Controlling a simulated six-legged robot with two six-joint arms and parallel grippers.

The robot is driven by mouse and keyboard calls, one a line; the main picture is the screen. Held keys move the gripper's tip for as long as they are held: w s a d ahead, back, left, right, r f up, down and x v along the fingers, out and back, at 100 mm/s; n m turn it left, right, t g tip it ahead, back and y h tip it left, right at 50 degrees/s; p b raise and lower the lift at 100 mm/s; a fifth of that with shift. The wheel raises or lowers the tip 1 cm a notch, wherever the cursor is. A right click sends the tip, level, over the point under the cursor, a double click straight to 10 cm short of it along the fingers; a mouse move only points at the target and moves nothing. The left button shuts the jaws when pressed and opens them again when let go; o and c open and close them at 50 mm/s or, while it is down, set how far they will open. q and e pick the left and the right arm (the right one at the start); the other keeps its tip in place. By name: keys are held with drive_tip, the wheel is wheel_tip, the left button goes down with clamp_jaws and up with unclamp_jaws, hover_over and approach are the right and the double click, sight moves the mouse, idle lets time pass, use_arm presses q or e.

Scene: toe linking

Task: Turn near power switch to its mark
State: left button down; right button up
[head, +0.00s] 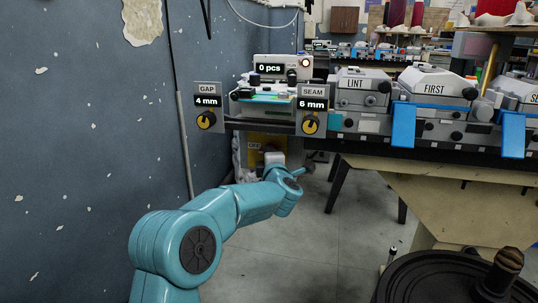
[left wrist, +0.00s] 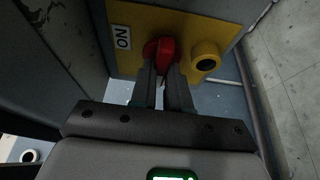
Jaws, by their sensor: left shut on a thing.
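The power switch is a red knob (left wrist: 166,48) on a yellow plate (left wrist: 187,20), clear in the left wrist view. A white ON label (left wrist: 123,38) is to its left. My left gripper (left wrist: 166,66) is shut on the red knob, one dark finger on each side. In the head view, the yellow plate (head: 278,141) sits below the machine table, with a small label that seems to read OFF. My left gripper (head: 272,158) covers the knob there. The knob's exact angle is hard to tell. My right gripper is out of view.
A round yellow fitting with a dark centre (left wrist: 206,56) sits right of the knob. Above are the GAP dial (head: 206,120), the SEAM dial (head: 310,124) and the machine table (head: 440,155). A blue wall (head: 85,150) stands at left.

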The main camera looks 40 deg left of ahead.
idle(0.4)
use_arm(q)
drive_tip(key=c, duration=1.1)
unclamp_jaws()
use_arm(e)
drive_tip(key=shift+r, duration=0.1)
use_arm(q)
drive_tip(key=p+v, duration=0.2)
drive_tip(key=v, duration=1.4)
drive_tip(key=shift+d+p, duration=0.2)
drive_tip(key=shift+p, duration=0.2)
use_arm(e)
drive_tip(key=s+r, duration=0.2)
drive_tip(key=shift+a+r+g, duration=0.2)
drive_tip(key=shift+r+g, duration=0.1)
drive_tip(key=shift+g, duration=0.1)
use_arm(q)
drive_tip(key=shift+r, duration=0.1)
